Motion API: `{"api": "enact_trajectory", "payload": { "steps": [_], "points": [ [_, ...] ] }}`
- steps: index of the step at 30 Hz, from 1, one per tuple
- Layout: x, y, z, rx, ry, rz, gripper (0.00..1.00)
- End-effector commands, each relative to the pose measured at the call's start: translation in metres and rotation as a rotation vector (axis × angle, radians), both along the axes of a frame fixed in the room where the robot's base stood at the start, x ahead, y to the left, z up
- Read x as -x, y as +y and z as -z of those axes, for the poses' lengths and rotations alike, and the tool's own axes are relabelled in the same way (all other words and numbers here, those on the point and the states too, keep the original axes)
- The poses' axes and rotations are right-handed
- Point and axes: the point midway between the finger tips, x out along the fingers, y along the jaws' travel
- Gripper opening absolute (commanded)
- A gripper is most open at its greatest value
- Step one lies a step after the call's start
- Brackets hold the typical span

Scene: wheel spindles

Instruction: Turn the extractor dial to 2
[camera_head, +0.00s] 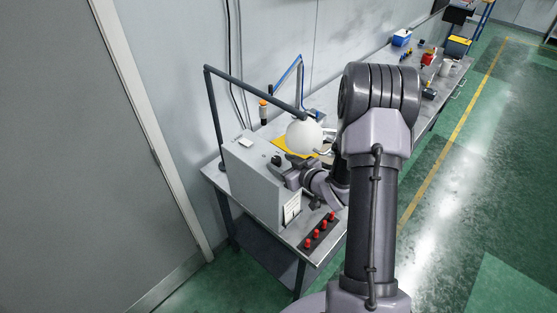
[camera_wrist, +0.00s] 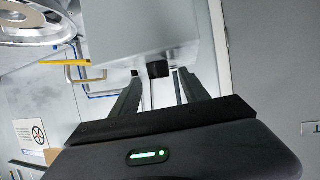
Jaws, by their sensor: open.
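The extractor control box is a grey metal cabinet (camera_head: 250,182) on the near end of the bench. It also fills the top middle of the wrist view (camera_wrist: 150,28). A short black dial (camera_wrist: 158,69) sticks out of the box in the wrist view. A dark knob also shows on the box in the head view (camera_head: 276,160). My gripper (camera_wrist: 158,82) is open, with one finger on each side of the dial and a gap to each. In the head view my gripper (camera_head: 287,171) is beside the box's front. The dial's pointer and numbers cannot be read.
A white globe (camera_head: 303,137) hangs just beyond the box from a dark jointed arm (camera_head: 255,87). Several red knobs (camera_head: 315,234) stand along the bench's front end. Tools and a blue box (camera_head: 402,37) lie farther back. Green floor is free at right.

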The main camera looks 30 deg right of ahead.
Motion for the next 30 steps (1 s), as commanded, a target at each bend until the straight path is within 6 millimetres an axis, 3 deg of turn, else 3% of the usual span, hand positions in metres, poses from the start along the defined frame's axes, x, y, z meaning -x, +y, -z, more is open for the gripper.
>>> {"api": "enact_trajectory", "payload": {
  "steps": [6, 14, 22, 30],
  "points": [
    [-0.019, 0.003, 0.008, -0.001, 0.001, 0.0, 0.53],
    [-0.021, 0.002, 0.009, -0.001, 0.0, 0.001, 0.53],
    [-0.02, 0.002, 0.009, 0.0, 0.0, 0.001, 0.02],
    [-0.02, 0.003, 0.01, 0.001, 0.0, 0.017, 0.0]
  ]
}}
